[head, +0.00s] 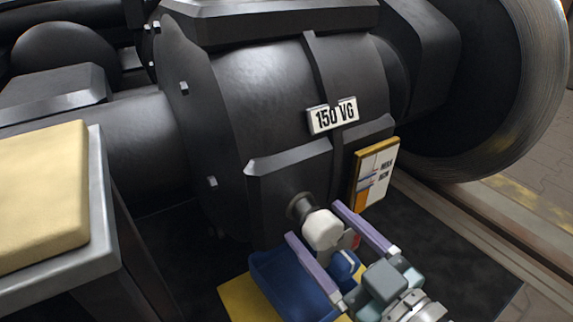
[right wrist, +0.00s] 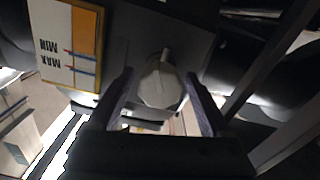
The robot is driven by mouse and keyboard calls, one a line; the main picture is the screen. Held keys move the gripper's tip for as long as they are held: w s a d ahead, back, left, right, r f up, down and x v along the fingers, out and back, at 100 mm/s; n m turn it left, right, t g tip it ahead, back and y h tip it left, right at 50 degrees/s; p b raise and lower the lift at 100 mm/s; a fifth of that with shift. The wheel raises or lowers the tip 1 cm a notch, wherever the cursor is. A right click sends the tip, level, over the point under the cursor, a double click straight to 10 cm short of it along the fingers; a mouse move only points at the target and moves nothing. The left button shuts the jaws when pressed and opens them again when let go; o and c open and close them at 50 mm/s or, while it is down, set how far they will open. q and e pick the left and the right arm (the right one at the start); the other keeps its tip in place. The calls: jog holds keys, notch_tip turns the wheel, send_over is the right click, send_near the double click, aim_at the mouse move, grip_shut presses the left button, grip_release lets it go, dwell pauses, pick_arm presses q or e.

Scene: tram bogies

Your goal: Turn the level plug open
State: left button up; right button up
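The level plug is a pale, faceted knob (head: 322,229) on a short dark neck low on the front of the black gear housing (head: 265,95). It also shows in the right wrist view (right wrist: 160,86), with a light ridge or stem at its top. My right gripper (head: 314,221) reaches in from the lower right, its two purple-grey fingers on either side of the plug. In the right wrist view the fingers (right wrist: 160,76) stand apart, with gaps beside the plug, so the gripper looks open around it. My left gripper is not in view.
A MIN/MAX level plate (head: 377,172) sits right of the plug, close to the fingers. A "150 VG" label (head: 333,116) is above. A blue container (head: 285,288) is below, over a yellow patch (head: 238,300). A stand with a cream pad (head: 40,190) is at left.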

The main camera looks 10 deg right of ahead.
jog(key=shift+s, duration=0.2)
jog(key=p+v, duration=0.3)
jog(key=v, duration=0.6)
jog(key=shift+s+d, duration=0.15)
jog(key=shift+s, duration=0.1)
